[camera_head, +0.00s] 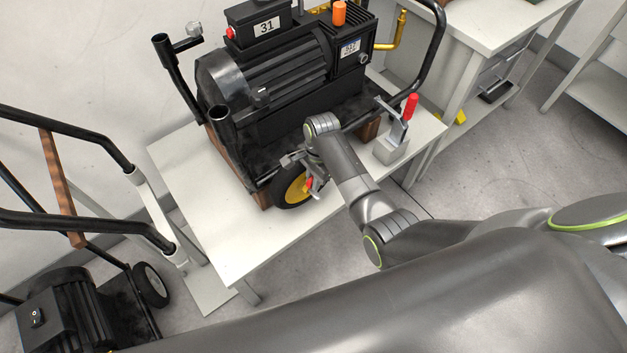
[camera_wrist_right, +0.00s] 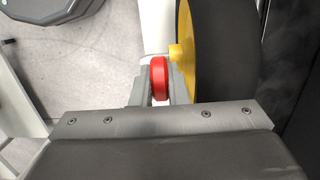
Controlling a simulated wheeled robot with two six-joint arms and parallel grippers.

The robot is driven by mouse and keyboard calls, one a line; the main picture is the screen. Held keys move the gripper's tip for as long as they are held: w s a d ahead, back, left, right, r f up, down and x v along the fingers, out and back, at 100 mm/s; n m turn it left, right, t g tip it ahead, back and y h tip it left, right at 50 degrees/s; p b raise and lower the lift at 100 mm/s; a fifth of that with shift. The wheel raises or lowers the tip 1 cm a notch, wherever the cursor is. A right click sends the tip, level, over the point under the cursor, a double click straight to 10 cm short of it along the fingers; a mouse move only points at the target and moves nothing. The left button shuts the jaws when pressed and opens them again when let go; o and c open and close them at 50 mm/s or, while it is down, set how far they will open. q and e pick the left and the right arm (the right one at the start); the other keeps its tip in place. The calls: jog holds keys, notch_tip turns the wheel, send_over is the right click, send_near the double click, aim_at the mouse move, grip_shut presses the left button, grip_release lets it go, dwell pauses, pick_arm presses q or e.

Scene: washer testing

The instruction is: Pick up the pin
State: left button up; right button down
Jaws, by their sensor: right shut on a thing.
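The red pin (camera_head: 309,183) is beside the yellow-hubbed black wheel (camera_head: 291,188) of the washer cart on the white table. Whether the pin still touches the hub I cannot tell. The pin's far side is hidden. My left gripper is not in view.
The black washer unit marked 31 (camera_head: 268,72) stands on the white table (camera_head: 240,240). A clamp with a red handle (camera_head: 410,106) is on the table's right side. Another black cart (camera_head: 70,305) stands at the lower left. Grey floor (camera_head: 480,160) lies open at the right.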

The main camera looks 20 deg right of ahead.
notch_tip(320, 180, up, 17)
jog(key=p, duration=0.4)
jog(key=shift+f, duration=0.15)
